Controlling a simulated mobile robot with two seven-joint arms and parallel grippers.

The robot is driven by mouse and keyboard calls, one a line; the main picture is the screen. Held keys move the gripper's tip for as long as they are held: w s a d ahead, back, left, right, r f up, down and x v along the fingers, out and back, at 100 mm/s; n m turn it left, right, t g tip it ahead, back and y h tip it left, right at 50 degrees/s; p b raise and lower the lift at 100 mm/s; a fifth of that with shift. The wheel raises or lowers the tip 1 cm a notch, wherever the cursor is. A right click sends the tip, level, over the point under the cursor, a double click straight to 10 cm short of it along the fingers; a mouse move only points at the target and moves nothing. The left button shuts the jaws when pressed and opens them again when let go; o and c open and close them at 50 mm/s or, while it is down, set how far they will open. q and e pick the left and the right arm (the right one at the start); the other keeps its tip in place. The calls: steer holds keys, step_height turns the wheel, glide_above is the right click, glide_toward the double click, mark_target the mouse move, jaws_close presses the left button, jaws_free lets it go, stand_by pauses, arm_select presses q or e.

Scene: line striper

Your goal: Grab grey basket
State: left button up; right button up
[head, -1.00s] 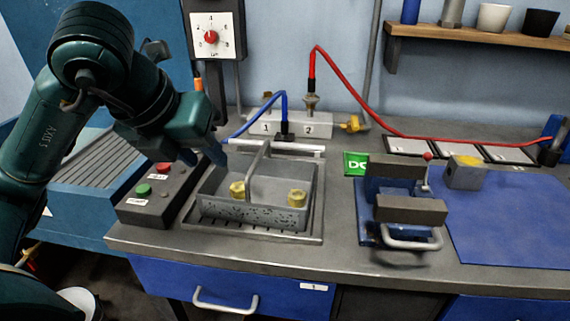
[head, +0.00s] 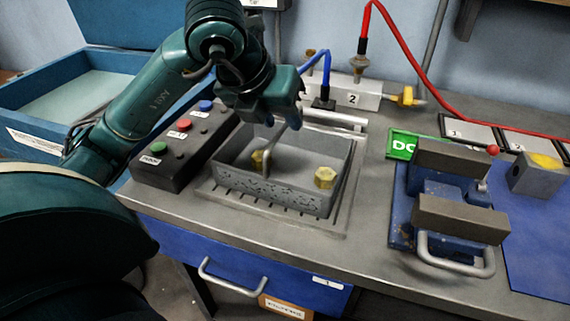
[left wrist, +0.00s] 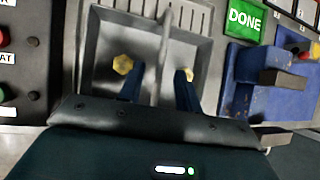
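The grey basket (head: 278,191) stands on a slotted drain plate (head: 338,218) on the bench. It holds two yellow hex nuts (head: 325,178), and a thin upright handle (head: 284,142) spans it. My left gripper (head: 284,116) is over the basket at the top of the handle and partly hides it. In the left wrist view the blue fingers (left wrist: 159,88) are apart. The handle (left wrist: 163,62) runs between them in the picture, with a gap on each side. I cannot tell whether the fingertips reach past its bar. My right gripper is not in view.
A button box (head: 180,148) stands close left of the basket. A valve block (head: 345,92) with blue and red hoses is behind. A green DONE sign (head: 403,145) and a blue vise (head: 452,195) stand to the right.

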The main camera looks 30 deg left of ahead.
mark_target(285, 124)
arm_select(q)
steer(key=x, duration=0.5)
steer(key=shift+f, duration=0.1)
steer(key=shift+c, duration=0.2)
jaws_close()
steer(key=shift+w, duration=0.1)
stand_by(0.9)
